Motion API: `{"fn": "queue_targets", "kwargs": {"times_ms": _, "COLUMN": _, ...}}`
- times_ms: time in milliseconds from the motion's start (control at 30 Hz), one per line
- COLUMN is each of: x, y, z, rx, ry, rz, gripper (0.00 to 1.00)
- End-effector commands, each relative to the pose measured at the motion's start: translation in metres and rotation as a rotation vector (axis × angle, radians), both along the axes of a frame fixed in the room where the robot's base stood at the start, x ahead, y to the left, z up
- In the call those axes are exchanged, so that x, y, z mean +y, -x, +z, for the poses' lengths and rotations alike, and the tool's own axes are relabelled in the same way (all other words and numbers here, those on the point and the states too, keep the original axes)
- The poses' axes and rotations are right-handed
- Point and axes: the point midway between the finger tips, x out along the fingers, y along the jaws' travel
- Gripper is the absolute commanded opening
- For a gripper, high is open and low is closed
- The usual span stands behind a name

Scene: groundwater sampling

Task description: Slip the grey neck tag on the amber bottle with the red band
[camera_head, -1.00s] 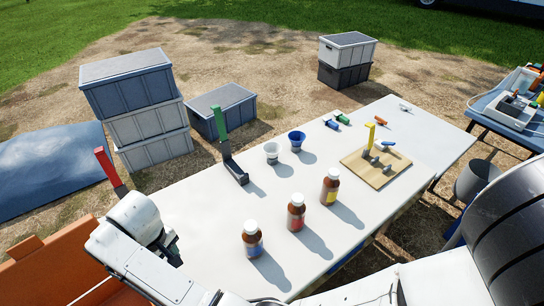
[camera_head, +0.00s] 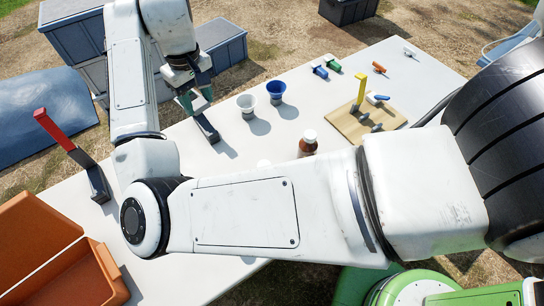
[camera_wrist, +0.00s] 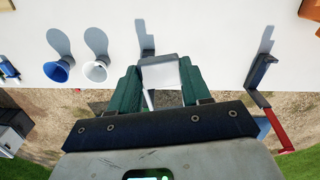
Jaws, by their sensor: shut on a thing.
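My gripper shows in the wrist view (camera_wrist: 160,78), its green fingers closed on a pale grey piece (camera_wrist: 162,74) that looks like the grey neck tag. In the head view my gripper (camera_head: 195,100) is above the table's far left edge, by the dark upright stand. No bottle shows in the wrist view.
A white cup (camera_head: 246,104) and a blue cup (camera_head: 275,90) stand right of my gripper. A dark stand (camera_head: 206,128) is just below it; a red-handled stand (camera_head: 70,145) is at left. A wooden board (camera_head: 345,122) with a yellow upright lies at right.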

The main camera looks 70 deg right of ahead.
Motion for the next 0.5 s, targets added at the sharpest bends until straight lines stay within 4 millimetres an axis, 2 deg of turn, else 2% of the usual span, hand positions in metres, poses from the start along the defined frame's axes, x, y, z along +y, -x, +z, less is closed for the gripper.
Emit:
{"fn": "queue_targets", "kwargs": {"times_ms": 167, "x": -0.005, "y": 0.075, "z": -0.017, "rx": -0.005, "ry": -0.002, "rz": -0.112, "gripper": 0.30}}
{"fn": "queue_targets", "kwargs": {"times_ms": 300, "x": 0.010, "y": 0.135, "z": -0.037, "rx": -0.001, "ry": -0.001, "rz": -0.168, "gripper": 0.30}}
{"fn": "queue_targets", "kwargs": {"times_ms": 400, "x": 0.026, "y": 0.169, "z": -0.047, "rx": 0.000, "ry": -0.001, "rz": -0.189, "gripper": 0.30}}
{"fn": "queue_targets", "kwargs": {"times_ms": 500, "x": 0.039, "y": 0.193, "z": -0.054, "rx": 0.000, "ry": 0.001, "rz": -0.199, "gripper": 0.30}}
